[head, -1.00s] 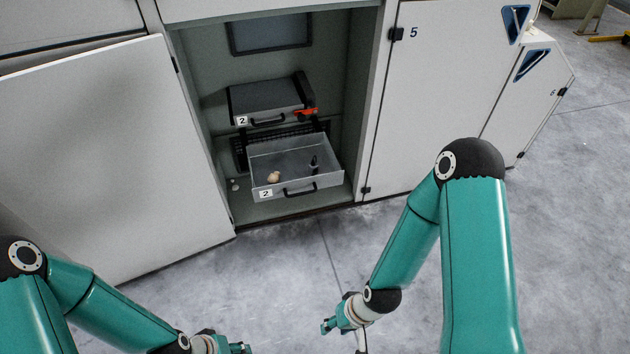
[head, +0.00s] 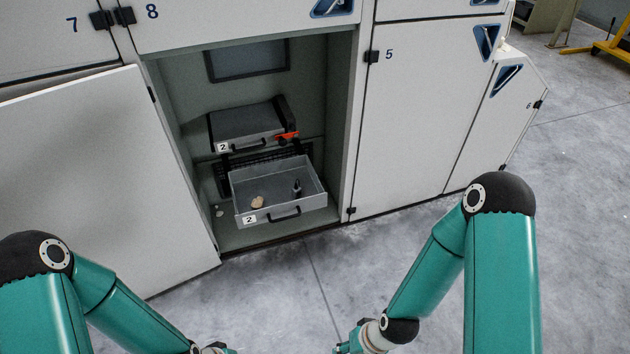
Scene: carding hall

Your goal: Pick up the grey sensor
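An open grey drawer (head: 311,206) labelled 2 juts out of the low cabinet bay. A small dark upright object (head: 297,188) stands at its right side; it may be the grey sensor, but it is too small to be sure. A small beige lump (head: 257,202) lies at the drawer's left. My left gripper (head: 226,351) and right gripper (head: 344,349) are both at the bottom edge of the head view, mostly cut off and well short of the drawer. Their fingers do not show clearly.
A closed drawer unit (head: 246,124), also labelled 2, sits above the open drawer, with a red-orange part (head: 287,137) at its right. An open white door (head: 100,180) stands at left, and a closed door (head: 425,110) at right. The floor in front is clear.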

